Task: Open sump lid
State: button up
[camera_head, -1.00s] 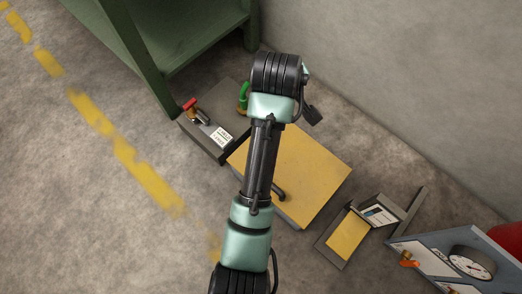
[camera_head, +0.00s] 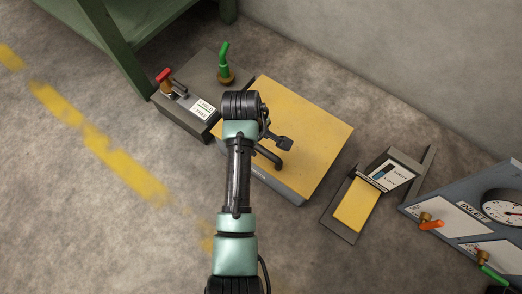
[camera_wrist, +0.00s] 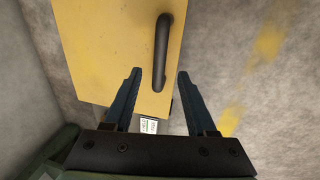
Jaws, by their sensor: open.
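The sump lid is a flat yellow square plate (camera_head: 315,125) on a low grey box on the floor, and it lies closed. A dark bar handle (camera_head: 268,156) stands near its front edge, partly hidden by my arm in the head view. In the wrist view the lid (camera_wrist: 105,50) fills the upper middle, with the handle (camera_wrist: 162,45) beyond my fingertips. My gripper (camera_wrist: 159,75) is open and empty, its two blue fingers apart. The handle's near end lines up with the gap between them.
A grey box with a red-handled valve (camera_head: 165,76) and a green lever (camera_head: 224,60) stands left of the lid. A small yellow-topped stand (camera_head: 355,205) is at right, near a gauge panel (camera_head: 455,215). A wall runs behind; open floor lies left.

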aim_at(262, 150)
jog(key=f+b, duration=0.1)
jog(key=f, duration=0.1)
jog(key=f+b, duration=0.1)
jog(key=f, duration=0.1)
jog(key=w+f+b, duration=0.1)
jog(key=f+b, duration=0.1)
jog(key=shift+d+f, duration=0.15)
jog(key=shift+d, duration=0.2)
jog(key=shift+c, duration=0.2)
grip_shut()
dwell(1.0)
